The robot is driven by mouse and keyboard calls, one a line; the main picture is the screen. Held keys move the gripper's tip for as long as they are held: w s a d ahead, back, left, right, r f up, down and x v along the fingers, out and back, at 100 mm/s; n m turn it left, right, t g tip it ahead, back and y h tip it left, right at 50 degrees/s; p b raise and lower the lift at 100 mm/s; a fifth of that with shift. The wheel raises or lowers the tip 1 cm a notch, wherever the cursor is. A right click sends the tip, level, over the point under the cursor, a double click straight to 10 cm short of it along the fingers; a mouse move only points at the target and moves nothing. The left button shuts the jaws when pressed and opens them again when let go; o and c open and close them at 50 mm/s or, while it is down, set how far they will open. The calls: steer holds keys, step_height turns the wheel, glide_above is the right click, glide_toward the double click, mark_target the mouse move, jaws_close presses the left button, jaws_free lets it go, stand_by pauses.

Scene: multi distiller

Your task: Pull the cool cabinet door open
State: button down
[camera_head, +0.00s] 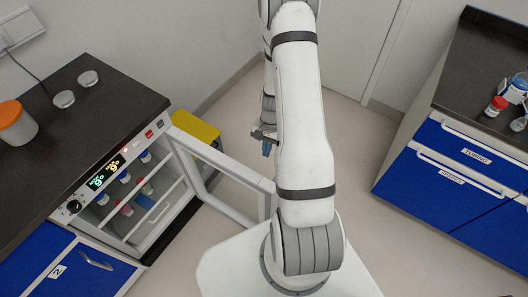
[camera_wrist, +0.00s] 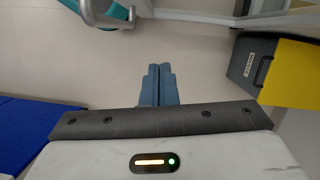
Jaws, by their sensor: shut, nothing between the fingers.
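The cool cabinet (camera_head: 134,196) is set under the dark counter at the left in the head view. Its white-framed door (camera_head: 226,178) stands swung open, its far end reaching toward my arm. Several capped bottles (camera_head: 144,188) show on the shelves inside. My gripper (camera_head: 266,149) is beyond the door, to the right of the yellow bin, partly hidden behind my arm. It also shows in the wrist view (camera_wrist: 160,70), with its blue fingers together and empty over bare floor. I see no contact between the fingers and the door.
A yellow-lidded bin (camera_head: 196,128) stands on the floor behind the open door; it also shows at the right of the wrist view (camera_wrist: 290,72). Blue drawers (camera_head: 450,172) under a dark counter stand at the right. An orange-lidded jar (camera_head: 16,124) stands on the left counter. The floor between is clear.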

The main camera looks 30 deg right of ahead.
steer(key=w+d+v, duration=0.1)
steer(key=v, duration=0.9)
steer(key=shift+d+b, duration=0.3)
steer(key=shift+d, duration=0.1)
steer(key=shift+s, duration=0.1)
